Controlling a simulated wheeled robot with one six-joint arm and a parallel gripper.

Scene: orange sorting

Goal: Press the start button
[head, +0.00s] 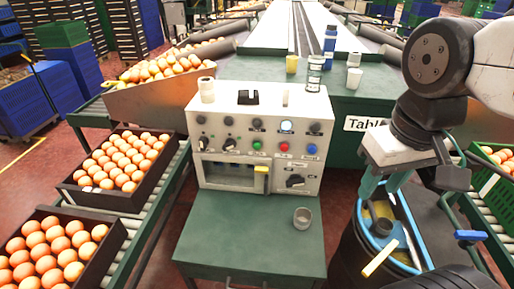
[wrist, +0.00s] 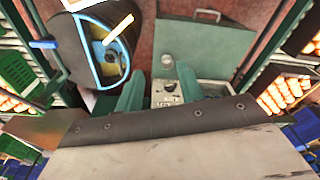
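The control box (head: 225,172) stands on a green cabinet in the head view. Its front has a green button (head: 256,146), a red button (head: 284,147) and a blue button (head: 311,149) in a row, with small labels too blurred to read. A pale lit round element (head: 287,127) and several black knobs are also on the front. My gripper (head: 381,190) is right of the box, apart from it, pointing down above a round bin. In the wrist view, its two green fingers (wrist: 160,88) are spread with nothing between them. The box (wrist: 205,88) shows partly behind them.
The blue-rimmed bin (head: 419,240) stands below my gripper. A small cup (head: 302,218) sits on the green cabinet top (head: 240,235). Bottles and cups stand behind the box. Crates of oranges (head: 107,198) line the left conveyor; a green crate (head: 496,185) is at right.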

